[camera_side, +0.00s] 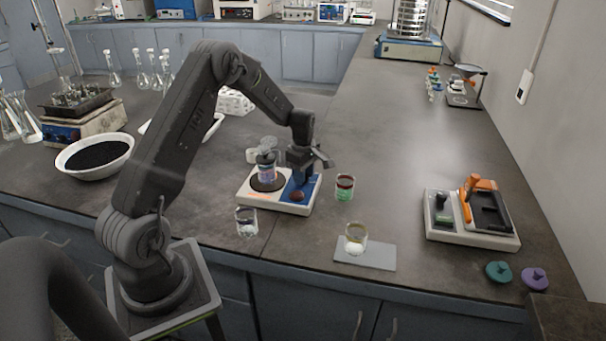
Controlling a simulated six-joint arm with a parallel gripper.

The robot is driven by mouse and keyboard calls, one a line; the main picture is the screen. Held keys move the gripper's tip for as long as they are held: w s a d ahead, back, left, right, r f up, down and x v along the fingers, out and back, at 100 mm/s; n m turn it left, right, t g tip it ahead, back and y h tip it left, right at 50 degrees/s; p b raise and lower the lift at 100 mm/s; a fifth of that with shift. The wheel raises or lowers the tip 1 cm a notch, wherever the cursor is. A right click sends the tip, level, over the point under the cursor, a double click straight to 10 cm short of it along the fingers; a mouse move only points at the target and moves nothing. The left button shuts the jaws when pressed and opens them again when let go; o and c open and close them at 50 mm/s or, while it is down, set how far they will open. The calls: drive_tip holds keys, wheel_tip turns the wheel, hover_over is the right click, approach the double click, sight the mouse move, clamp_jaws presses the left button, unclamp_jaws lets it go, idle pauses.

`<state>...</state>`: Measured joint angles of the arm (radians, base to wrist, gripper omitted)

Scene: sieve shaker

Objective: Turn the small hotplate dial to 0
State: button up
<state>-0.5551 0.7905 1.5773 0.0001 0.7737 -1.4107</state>
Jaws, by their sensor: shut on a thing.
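The small hotplate (258,198) is a white unit with a blue panel on its right, standing in the middle of the bench. Its dial (297,196) is a small reddish-brown knob on the front of the blue panel. My gripper (298,182) reaches down over the blue panel and is shut on the dial. The fingertips are small and dark here, so the exact contact is hard to see. The dial's pointer and scale are too small to read. A glass vessel (266,168) with purplish contents stands on the hotplate's round plate.
A beaker with red and green layers (344,188) stands close to the hotplate's right. Another beaker (246,222) stands in front, and one (355,238) is on a grey pad (378,257). A white bowl (72,157) is at left; an orange-handled device (470,233) is at right.

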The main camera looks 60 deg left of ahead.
idle(0.4)
drive_tip(key=o, duration=0.9)
wheel_tip(320, 180, up, 14)
drive_tip(key=shift+f, duration=0.1)
drive_tip(key=shift+d, duration=0.1)
